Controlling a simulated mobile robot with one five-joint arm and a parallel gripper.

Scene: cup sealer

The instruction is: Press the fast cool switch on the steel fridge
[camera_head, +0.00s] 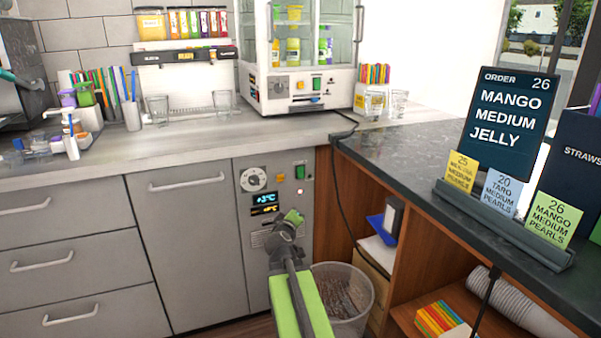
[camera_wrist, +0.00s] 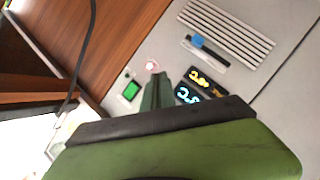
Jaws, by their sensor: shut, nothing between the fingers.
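The steel fridge front (camera_head: 243,215) is under the back counter and carries a control panel. The panel has a round dial (camera_head: 252,179), an orange switch (camera_head: 280,177), a green button (camera_head: 300,172) and a lit display (camera_head: 264,198). In the wrist view a blue switch (camera_wrist: 197,41) sits between the display (camera_wrist: 187,95) and the vent slats (camera_wrist: 228,30); labels are unreadable. My gripper (camera_head: 294,216) is shut and empty in front of the panel, right of and below the display. In the wrist view its tips (camera_wrist: 163,77) overlap the panel beside the display; contact cannot be told.
A waste bin (camera_head: 346,290) stands below and right of my gripper. Wooden shelving (camera_head: 340,205) and a black cable (camera_head: 335,175) are close on the right. Grey drawers (camera_head: 85,262) are to the left. The counter top (camera_head: 190,138) is above.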

